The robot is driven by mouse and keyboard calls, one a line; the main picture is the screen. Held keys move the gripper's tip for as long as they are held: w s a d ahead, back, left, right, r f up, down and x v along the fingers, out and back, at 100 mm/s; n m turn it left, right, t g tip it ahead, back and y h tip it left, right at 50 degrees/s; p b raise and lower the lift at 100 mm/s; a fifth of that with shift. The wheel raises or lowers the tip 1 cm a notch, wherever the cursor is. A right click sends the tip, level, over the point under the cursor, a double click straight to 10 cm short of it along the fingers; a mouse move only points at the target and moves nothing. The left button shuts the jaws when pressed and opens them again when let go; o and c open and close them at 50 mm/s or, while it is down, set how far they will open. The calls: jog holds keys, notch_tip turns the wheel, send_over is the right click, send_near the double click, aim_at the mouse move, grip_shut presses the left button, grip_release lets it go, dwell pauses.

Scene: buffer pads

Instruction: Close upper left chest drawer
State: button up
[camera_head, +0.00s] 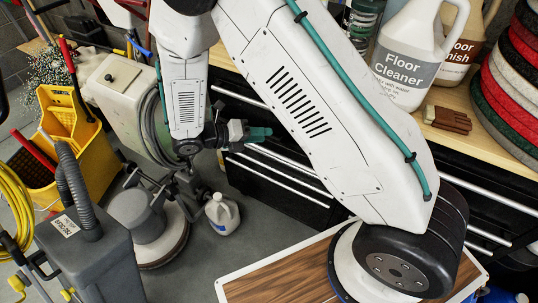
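The black chest (280,200) with silver drawer handles stands under the wooden worktop. Its upper left drawer (235,88) is partly hidden by my arm, and I cannot tell how far it stands out. My gripper (262,134) is at the front of the chest's left part, below the top drawer's handle (232,96) in the picture. Its teal fingertips point right. They look close together, but I cannot tell whether they are open or shut. Nothing is visible between them, and contact with the chest is unclear.
A floor cleaner jug (408,60), a brown brush (447,119) and stacked red, green and black pads (510,85) are on the worktop. A floor machine (150,225), a white jug (222,213) and a yellow mop bucket (75,135) stand at left. Some grey floor is clear below the chest.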

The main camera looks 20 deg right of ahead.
aim_at(271, 154)
jog(key=a+f+n+t+h, duration=0.2)
jog(key=a+f+n+t, duration=0.15)
jog(key=f+n, duration=0.7)
jog(key=shift+m+t, duration=0.25)
jog(key=shift+m, duration=0.6)
jog(key=x, duration=0.2)
jog(key=f+x, duration=0.1)
jog(key=x, duration=0.5)
jog(key=shift+w+f, duration=0.25)
jog(key=shift+f, duration=0.1)
grip_shut()
